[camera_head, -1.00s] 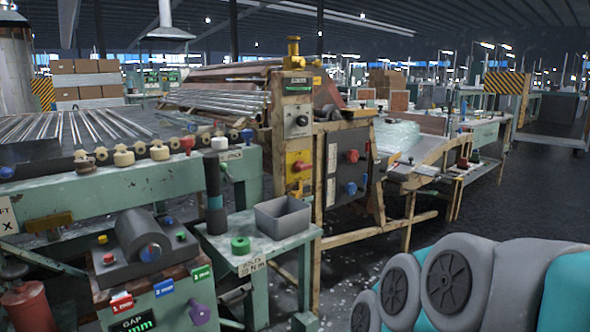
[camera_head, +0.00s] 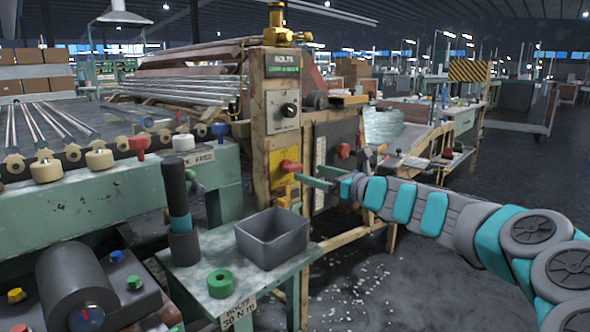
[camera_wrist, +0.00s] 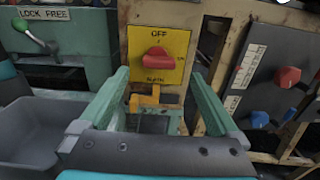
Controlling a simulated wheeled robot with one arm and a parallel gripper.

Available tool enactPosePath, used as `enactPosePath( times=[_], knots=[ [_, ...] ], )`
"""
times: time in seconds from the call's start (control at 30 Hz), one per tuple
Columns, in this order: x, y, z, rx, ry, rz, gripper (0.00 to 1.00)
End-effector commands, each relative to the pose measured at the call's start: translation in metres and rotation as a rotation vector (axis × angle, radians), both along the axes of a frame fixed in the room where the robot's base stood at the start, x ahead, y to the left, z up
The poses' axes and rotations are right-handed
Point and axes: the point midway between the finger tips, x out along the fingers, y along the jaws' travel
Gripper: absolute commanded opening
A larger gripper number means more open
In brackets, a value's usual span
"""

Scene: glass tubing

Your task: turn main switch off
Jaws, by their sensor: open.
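The main switch is a red knob (camera_wrist: 155,59) on a yellow panel (camera_wrist: 141,39) marked OFF at the top. In the wrist view its handle lies roughly sideways, not up toward OFF. In the head view the red knob (camera_head: 290,166) is on the yellow plate of the wooden machine frame. My gripper (camera_head: 303,175) is held up in front of it, empty. In the wrist view its two green fingers (camera_wrist: 158,77) are wide apart, one on each side of the panel. The knob is between and beyond the tips, apart from them as far as I can tell.
A grey bin (camera_head: 272,240) and a green ring (camera_head: 221,284) are on the small table below. A lever labelled LOCK FREE (camera_wrist: 36,38) is left. A dark panel (camera_wrist: 273,75) with red and blue knobs is right.

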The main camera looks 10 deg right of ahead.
Motion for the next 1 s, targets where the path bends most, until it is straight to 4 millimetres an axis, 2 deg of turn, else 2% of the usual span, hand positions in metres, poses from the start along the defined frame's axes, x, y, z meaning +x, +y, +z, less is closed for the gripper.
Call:
enactPosePath(
  times=[0.2,0.4,0.8,1.0],
  knots=[
    [0.025,0.02,0.001,-0.005,-0.003,0.004,0.97],
    [0.042,0.033,0.0,-0.005,-0.003,0.005,0.97],
    [0.047,0.036,0.001,-0.006,-0.003,0.003,0.97],
    [0.047,0.036,0.001,-0.006,-0.003,0.003,0.76]
  ],
)
